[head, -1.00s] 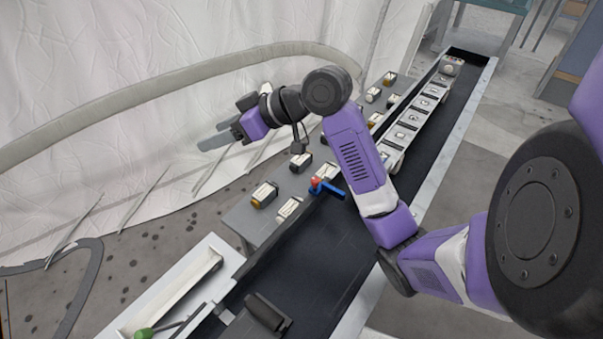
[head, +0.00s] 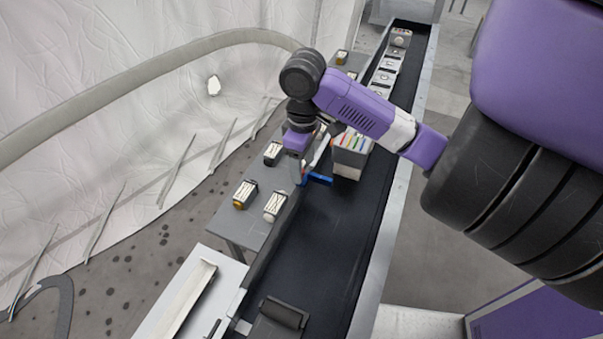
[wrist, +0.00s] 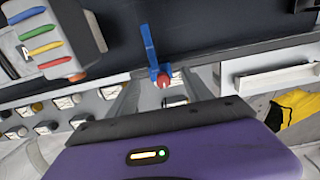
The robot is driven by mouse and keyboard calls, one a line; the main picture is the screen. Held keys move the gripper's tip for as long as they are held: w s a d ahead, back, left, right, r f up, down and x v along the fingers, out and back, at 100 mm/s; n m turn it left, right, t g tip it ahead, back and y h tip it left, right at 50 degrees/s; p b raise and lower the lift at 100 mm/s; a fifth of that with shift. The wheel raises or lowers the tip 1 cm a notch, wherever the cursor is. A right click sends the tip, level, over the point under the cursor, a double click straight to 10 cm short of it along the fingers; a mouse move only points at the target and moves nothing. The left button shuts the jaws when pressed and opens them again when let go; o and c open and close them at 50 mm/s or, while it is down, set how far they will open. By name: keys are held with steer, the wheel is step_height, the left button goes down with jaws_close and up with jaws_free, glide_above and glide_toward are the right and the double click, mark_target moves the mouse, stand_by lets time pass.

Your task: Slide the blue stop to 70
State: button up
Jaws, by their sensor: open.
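The blue stop (head: 318,179) juts from the near side rail over the dark belt. In the wrist view the blue stop (wrist: 149,45) shows as a blue bar with a red knob (wrist: 163,80) at its rail end. My gripper (head: 303,172) points down at that end of the stop. In the wrist view my gripper (wrist: 160,92) is open, with one finger on each side of the red knob. I cannot tell whether the fingers touch it. No readable 70 mark or scale shows.
A light box with coloured stripes (head: 352,145) stands on the belt (head: 335,225) just beyond the stop. It also shows in the wrist view (wrist: 50,38). Several small gauge boxes (head: 275,205) stand on the grey side panel. A white tray (head: 190,298) lies nearer.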

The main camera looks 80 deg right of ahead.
mark_target(314, 181)
steer(key=shift+f+b, duration=0.3)
steer(key=shift+f, duration=1.5)
jaws_close()
